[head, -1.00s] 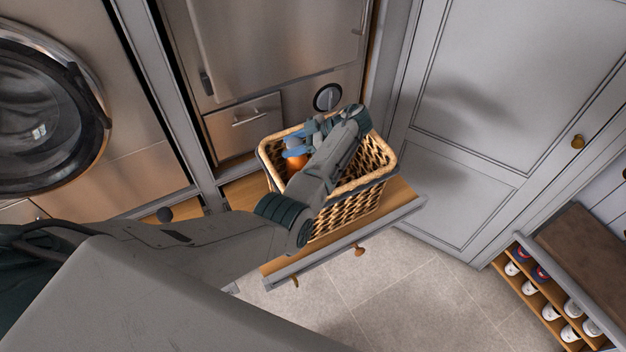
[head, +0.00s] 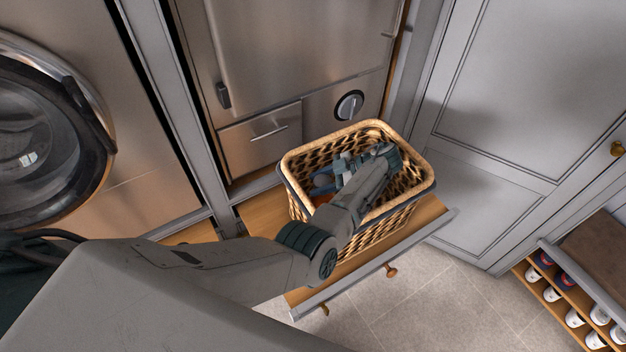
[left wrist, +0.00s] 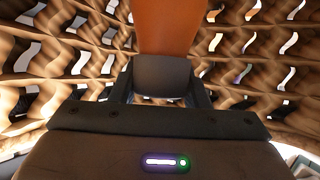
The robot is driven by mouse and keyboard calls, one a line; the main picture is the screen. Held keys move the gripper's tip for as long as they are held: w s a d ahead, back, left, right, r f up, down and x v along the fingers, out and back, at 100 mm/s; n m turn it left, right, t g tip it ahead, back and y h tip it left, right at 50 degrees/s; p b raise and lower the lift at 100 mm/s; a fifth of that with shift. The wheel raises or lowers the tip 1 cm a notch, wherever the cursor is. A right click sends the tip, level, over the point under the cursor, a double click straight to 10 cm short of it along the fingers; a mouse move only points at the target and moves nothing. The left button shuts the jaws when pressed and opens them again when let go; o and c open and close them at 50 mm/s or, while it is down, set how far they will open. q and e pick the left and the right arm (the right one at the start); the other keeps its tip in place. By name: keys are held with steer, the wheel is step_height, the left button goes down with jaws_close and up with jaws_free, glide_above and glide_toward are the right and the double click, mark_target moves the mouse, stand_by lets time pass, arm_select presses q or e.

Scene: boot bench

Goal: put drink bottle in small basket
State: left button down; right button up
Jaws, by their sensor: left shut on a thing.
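The small basket (head: 297,207) is woven wicker and stands upright on a pulled-out wooden drawer. My left gripper (head: 332,182) reaches down inside the basket, below its rim. It is shut on the drink bottle (head: 322,198), which has an orange body and a bluish-grey end. In the left wrist view the bottle (left wrist: 166,28) stands out between the fingers with its orange part away from me and its dark grey end at the jaws. Basket weave surrounds it there. Whether the bottle touches the basket floor is hidden. My right gripper is not in view.
The open drawer (head: 437,212) with brass knobs bears the basket. A steel appliance (head: 300,60) stands behind it and a round-door washer (head: 40,150) at left. A grey cabinet door (head: 525,100) and a shoe rack (head: 565,300) are at right.

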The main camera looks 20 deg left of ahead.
arm_select(q)
steer(key=c, duration=1)
jaws_free()
steer(key=shift+s+d+f, duration=0.1)
steer(key=shift+s+d, duration=0.35)
steer(key=shift+o, duration=0.9)
steer(key=shift+d, duration=0.35)
steer(key=shift+w+a, duration=0.1)
steer(key=shift+a, duration=0.2)
steer(key=shift+w, duration=0.15)
steer(key=p+v, duration=0.2)
steer(key=v, duration=0.3)
steer(key=b+v, duration=0.3)
steer(key=v, duration=0.4)
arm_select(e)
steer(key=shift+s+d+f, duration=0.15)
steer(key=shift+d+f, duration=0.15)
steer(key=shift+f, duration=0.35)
